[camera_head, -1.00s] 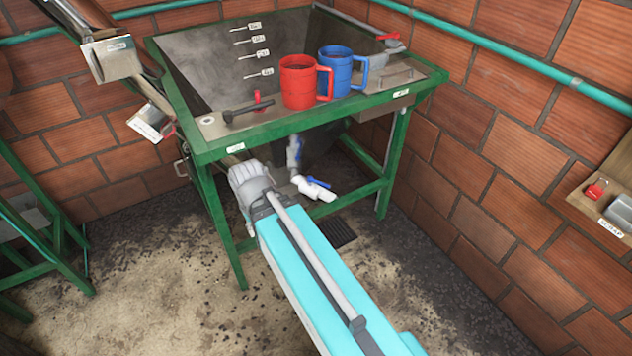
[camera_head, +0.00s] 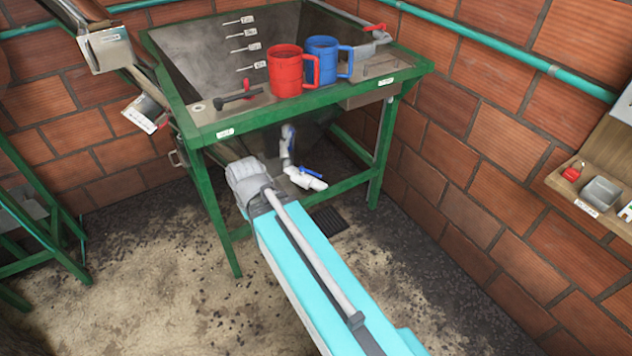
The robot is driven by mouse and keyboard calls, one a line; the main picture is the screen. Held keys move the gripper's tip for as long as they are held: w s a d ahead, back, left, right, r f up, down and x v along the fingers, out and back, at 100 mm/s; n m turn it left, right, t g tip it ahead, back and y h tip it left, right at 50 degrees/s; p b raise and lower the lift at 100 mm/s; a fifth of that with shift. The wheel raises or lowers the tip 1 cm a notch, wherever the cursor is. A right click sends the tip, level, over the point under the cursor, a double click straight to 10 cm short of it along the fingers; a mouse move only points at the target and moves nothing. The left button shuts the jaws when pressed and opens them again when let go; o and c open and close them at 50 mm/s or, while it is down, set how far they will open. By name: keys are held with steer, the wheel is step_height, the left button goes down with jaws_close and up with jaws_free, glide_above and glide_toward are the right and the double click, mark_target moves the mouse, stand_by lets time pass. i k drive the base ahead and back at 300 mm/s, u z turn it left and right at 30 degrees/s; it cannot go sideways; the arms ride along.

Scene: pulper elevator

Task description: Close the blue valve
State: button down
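A white pipe with a blue valve handle (camera_head: 312,173) sits low beneath the green-framed basin (camera_head: 237,130), slightly right of my arm's end. The handle appears to run roughly along the white pipe (camera_head: 303,181). A second small blue part (camera_head: 288,133) shows on the grey-white upright piece above it. My arm reaches forward from the bottom of the picture, and its grey wrist is just left of the white pipe in the picture. My gripper's fingers are not visible; the wrist and arm hide that area. I cannot tell any contact with the valve.
A red mug (camera_head: 286,72) and a blue mug (camera_head: 324,61) stand on the basin's ledge. A red valve handle (camera_head: 375,27) is at the back. Green legs flank the space beneath. A wooden shelf (camera_head: 581,192) is on the right brick wall. Open floor lies at the left.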

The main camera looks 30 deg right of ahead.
mark_target(302, 168)
steer(key=k, duration=0.8)
steer(key=z, duration=1.2)
steer(key=i, duration=1.5)
steer(key=u, duration=0.1)
